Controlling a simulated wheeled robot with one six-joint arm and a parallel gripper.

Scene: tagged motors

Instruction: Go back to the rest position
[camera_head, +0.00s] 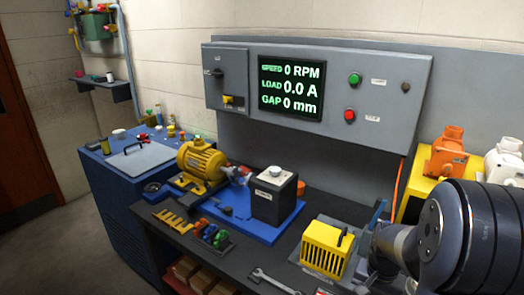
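My arm shows large at the lower right of the head view, over the right end of the dark workbench (243,262). My gripper cannot be made out; the arm runs out of the picture there. A yellow motor (203,162) sits on a blue base plate (232,223), beside a dark box (273,196) with a pale round knob on top. A yellow ribbed housing (326,249) stands on the bench just left of my arm.
A grey control panel (230,50) on the wall has a screen (291,88) reading 0 RPM, 0.0 A and 0 mm. A wrench (274,282) and a rack of coloured tools (209,236) lie near the bench's front. Orange (447,155) and white (505,160) motors stand behind my arm. Floor is clear at left.

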